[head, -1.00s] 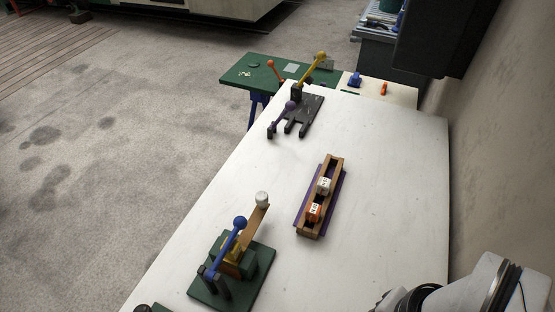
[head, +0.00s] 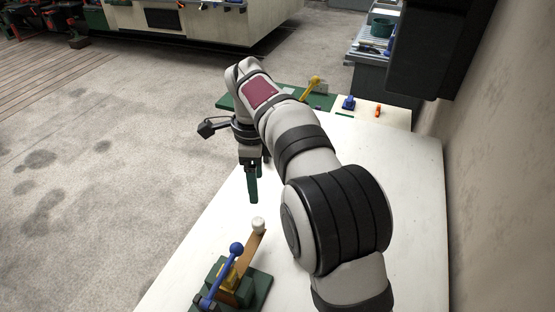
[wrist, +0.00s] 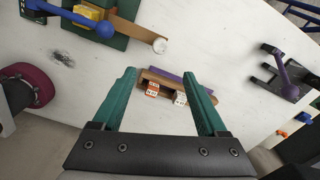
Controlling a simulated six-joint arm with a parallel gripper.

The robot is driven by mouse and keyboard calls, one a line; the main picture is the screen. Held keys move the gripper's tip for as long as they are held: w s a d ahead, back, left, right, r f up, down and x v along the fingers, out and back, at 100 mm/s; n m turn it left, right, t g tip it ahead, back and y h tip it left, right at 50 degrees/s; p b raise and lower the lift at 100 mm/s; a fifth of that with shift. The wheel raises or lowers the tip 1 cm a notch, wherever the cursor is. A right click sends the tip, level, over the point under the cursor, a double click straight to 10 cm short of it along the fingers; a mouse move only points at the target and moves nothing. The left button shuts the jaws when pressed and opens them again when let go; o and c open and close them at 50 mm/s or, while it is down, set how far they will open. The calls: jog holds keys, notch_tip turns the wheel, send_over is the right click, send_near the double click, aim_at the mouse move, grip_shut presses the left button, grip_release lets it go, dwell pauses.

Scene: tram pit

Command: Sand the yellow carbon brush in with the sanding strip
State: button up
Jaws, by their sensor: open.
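The yellow carbon brush (head: 229,270) sits in a green holder (head: 262,290) with a blue-knobbed lever (head: 236,249), at the near left of the white table; only part of the brush shows. The brown sanding strip (head: 251,247) reaches out from the brush, with a white knob (head: 258,225) at its free end. In the wrist view the strip (wrist: 135,29) and its knob (wrist: 160,45) lie beyond the fingers, toward the upper left. My gripper (head: 253,197) is open and empty, pointing down above the table beyond the knob; its green fingers (wrist: 157,73) are spread.
A wooden tray (wrist: 210,99) on a purple base holds orange (wrist: 152,89) and white (wrist: 180,98) blocks; my arm hides it in the head view. A dark stand with a purple lever (wrist: 287,78) is to the right. The white tabletop (head: 410,210) is clear on the right.

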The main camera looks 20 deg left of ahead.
aim_at(260, 221)
notch_tip(260, 221, down, 15)
jog(key=shift+f, duration=0.2)
grip_shut()
dwell(0.3)
